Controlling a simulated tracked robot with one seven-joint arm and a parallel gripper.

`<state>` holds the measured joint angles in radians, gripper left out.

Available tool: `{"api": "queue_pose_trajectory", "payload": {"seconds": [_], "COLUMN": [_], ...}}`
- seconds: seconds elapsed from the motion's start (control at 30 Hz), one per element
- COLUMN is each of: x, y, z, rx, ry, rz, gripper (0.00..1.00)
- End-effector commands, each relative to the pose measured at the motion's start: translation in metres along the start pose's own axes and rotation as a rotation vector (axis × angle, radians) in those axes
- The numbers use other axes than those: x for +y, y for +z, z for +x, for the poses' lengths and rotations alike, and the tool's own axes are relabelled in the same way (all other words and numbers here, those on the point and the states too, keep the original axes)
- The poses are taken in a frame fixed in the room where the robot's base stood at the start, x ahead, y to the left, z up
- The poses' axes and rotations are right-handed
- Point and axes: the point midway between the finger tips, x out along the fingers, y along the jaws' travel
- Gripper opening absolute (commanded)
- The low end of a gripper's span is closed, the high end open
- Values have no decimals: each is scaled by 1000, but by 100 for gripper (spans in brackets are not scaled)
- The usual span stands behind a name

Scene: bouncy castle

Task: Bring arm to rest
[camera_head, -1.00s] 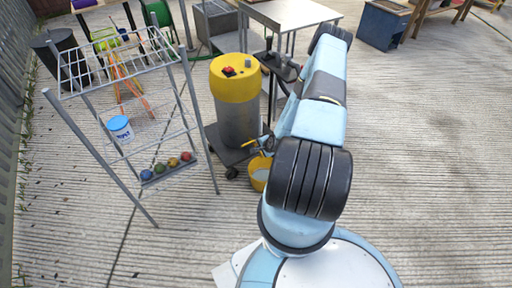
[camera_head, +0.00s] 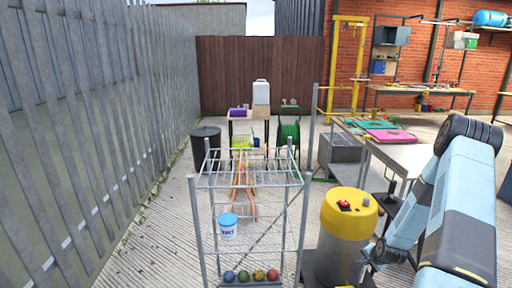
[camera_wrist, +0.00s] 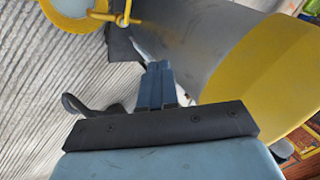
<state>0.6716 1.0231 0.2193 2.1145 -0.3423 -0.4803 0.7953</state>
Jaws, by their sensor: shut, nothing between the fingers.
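My light-blue arm with dark joint bands fills the right edge of the head view, bent at a high elbow. My gripper (camera_wrist: 158,75) shows in the wrist view with its dark-blue fingers together and nothing between them. In the head view the arm's lower end comes down beside a grey drum with a yellow top (camera_head: 348,213), and the fingers are not clear there. In the wrist view the drum (camera_wrist: 262,68) lies close beyond the fingers, to the right. I cannot tell whether they touch.
A metal table (camera_head: 400,158) is behind the arm. A yellow ring-shaped rim (camera_wrist: 98,16) is at the wrist view's top left. A fence (camera_head: 85,120) runs left.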

Motion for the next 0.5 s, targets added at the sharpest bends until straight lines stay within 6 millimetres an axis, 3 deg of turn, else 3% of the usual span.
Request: {"api": "queue_pose_trajectory", "payload": {"seconds": [0.23,0.5], "x": [-53,-104], "y": [-21,-29], "z": [-61,-130], "rx": [12,22], "ry": [49,100], "rz": [-156,-303], "gripper": [0,0]}}
